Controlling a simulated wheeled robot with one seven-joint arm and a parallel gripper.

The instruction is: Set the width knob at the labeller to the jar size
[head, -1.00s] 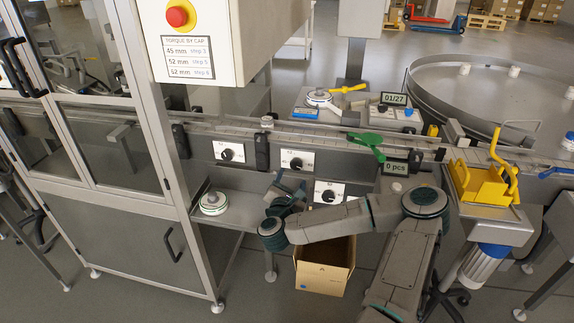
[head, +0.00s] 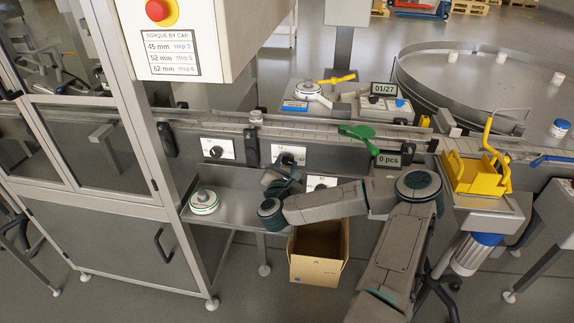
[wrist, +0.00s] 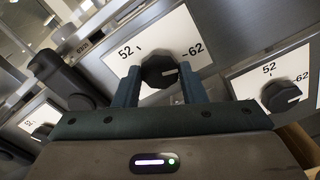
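Three white dial panels with black knobs sit on the front of the conveyor. My gripper (head: 286,174) is at the middle panel (head: 303,156). In the wrist view, my gripper's fingers (wrist: 162,80) stand on either side of that panel's black knob (wrist: 159,72). They look very close to it, but I cannot tell whether they press on it. The panel carries 52 and 62, and the knob's white mark points right, towards the 62 side. A small jar (head: 256,118) stands on the conveyor; its size cannot be read. The left panel (head: 228,149) and right panel (head: 312,182) are partly visible.
A green lever (head: 357,136) and a "0 pcs" display (head: 389,160) are right of the panels. A label roll (head: 204,201) lies on the lower shelf. A cardboard box (head: 318,270) stands below my arm. A yellow holder (head: 470,175) is at the right.

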